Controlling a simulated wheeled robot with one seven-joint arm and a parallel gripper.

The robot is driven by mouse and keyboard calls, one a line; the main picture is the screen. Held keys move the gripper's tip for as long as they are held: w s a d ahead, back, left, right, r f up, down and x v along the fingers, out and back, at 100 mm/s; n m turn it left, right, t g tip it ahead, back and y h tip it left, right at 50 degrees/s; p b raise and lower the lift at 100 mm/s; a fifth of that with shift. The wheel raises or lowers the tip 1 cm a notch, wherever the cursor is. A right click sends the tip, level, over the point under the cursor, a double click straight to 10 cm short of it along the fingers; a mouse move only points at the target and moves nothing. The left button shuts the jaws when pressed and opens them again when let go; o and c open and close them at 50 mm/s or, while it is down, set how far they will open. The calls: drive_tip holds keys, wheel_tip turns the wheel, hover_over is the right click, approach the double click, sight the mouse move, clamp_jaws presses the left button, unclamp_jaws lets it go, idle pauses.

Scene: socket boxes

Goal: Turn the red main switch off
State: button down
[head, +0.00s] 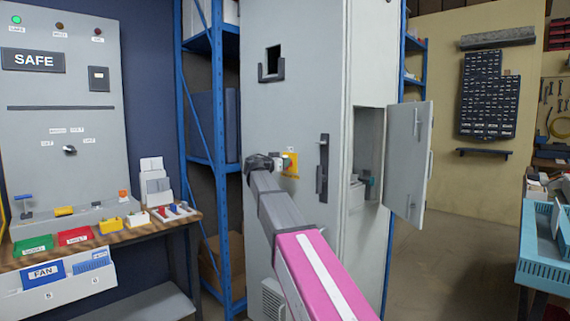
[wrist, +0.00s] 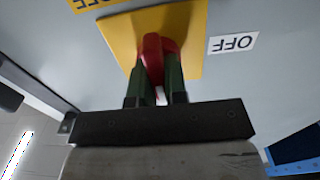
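The red main switch (wrist: 153,52) is a red knob with a raised handle on a yellow plate (wrist: 190,35) in the wrist view. My gripper (wrist: 157,82) has its two dark green fingers on either side of the handle, close against it. The lower handle is partly hidden between the fingers. A white OFF label (wrist: 233,43) appears upside down at the plate's right. In the head view the yellow plate (head: 290,161) is on the tall grey cabinet (head: 295,115); my gripper (head: 262,163) is beside it, and the red knob cannot be made out.
A small cabinet door (head: 408,165) stands open right of the switch, beside an opening. A dark vertical handle (head: 322,168) is between them. A blue shelf rack (head: 220,175) and a workbench (head: 130,235) with a SAFE panel (head: 60,100) are left.

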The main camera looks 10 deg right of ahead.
drive_tip(key=shift+n, duration=0.3)
drive_tip(key=n, duration=0.3)
drive_tip(key=shift+w+a+n, duration=0.1)
drive_tip(key=shift+n, duration=0.2)
drive_tip(key=n, duration=0.4)
drive_tip(key=shift+w+f+n, duration=0.1)
drive_tip(key=shift+n, duration=0.2)
drive_tip(key=n, duration=0.4)
drive_tip(key=shift+a+f, duration=0.1)
drive_tip(key=n, duration=0.5)
drive_tip(key=shift+w+f, duration=0.1)
drive_tip(key=shift+f, duration=0.05)
drive_tip(key=c, duration=1.1)
unclamp_jaws()
drive_tip(key=shift+c, duration=0.2)
drive_tip(key=shift+a, duration=0.15)
